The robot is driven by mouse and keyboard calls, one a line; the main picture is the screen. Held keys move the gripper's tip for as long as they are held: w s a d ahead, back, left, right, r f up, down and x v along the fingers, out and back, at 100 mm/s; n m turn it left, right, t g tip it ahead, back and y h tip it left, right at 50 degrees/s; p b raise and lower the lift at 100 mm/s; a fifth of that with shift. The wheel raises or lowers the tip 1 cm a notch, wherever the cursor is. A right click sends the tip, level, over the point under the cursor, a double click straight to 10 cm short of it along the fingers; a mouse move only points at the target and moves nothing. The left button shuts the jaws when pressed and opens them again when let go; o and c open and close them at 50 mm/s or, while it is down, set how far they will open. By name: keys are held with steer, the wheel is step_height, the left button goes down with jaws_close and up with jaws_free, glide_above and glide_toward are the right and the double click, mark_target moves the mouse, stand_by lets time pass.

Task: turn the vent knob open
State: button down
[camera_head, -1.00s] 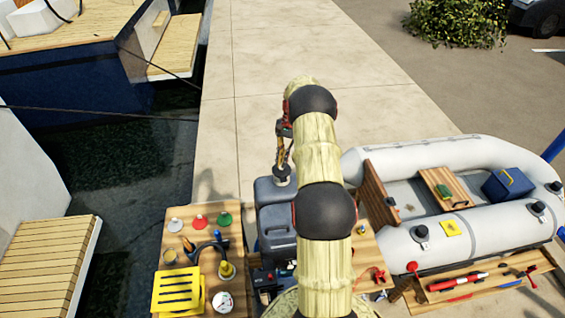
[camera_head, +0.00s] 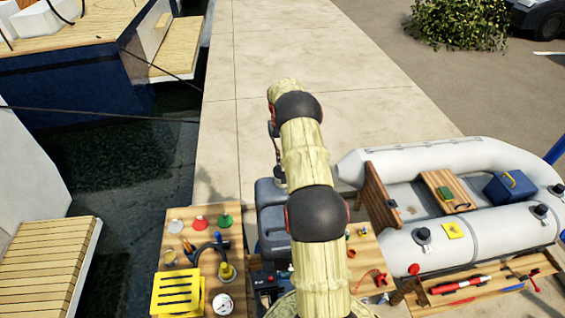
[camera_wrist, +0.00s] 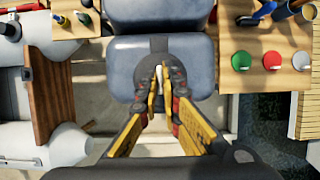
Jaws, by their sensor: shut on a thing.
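The vent knob (camera_wrist: 159,73) is a small pale piece on a dark round cap, mostly covered by my fingertips. The cap (camera_wrist: 148,66) sits on top of a blue-grey tank-like body (camera_wrist: 115,58), which also shows beside my arm in the head view (camera_head: 270,222). My gripper (camera_wrist: 161,82) points down over the cap, with its yellow and black fingers closed together on the knob. How far the knob is turned cannot be told. In the head view my own arm hides most of the gripper and the cap.
A grey inflatable dinghy (camera_head: 455,150) lies at the right. A wooden tray (camera_head: 480,286) with tools stands in front of it. Open pavement (camera_head: 290,60) lies beyond.

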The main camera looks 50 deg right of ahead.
stand_by(0.4)
steer(key=c, duration=2)
jaws_free()
steer(key=v, duration=1.2)
